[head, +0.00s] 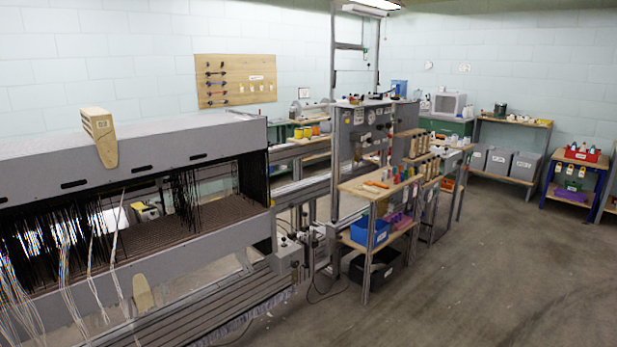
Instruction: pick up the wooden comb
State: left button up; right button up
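A tan wooden piece (107,145) sits at the front edge of the long grey loom housing (190,133), with its tapered end hanging down the front face. Its upper left side has dark slots, so it may be the wooden comb, but I cannot tell for sure. A second tan wooden piece (143,294) with a rounded top stands lower down, in front of the lower grey beam. Neither of my grippers is in view.
White and black warp threads (70,255) hang inside the loom. A wooden-topped bench (350,188) with a blue bin (369,232) stands right of it. Shelves and a red bin (582,153) line the far wall. The concrete floor (480,270) at right is clear.

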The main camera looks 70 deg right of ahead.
aim_at(360, 187)
jog(key=z, duration=0.4)
jog(key=l+z, duration=0.1)
jog(key=z, duration=0.25)
jog(key=l+z, duration=0.1)
jog(key=z, duration=0.7)
jog(key=i+l+z, duration=0.75)
jog(key=z, duration=0.2)
jog(key=i+z, duration=0.45)
jog(key=i, duration=1.05)
jog(key=l+z, duration=0.05)
jog(key=l, duration=0.05)
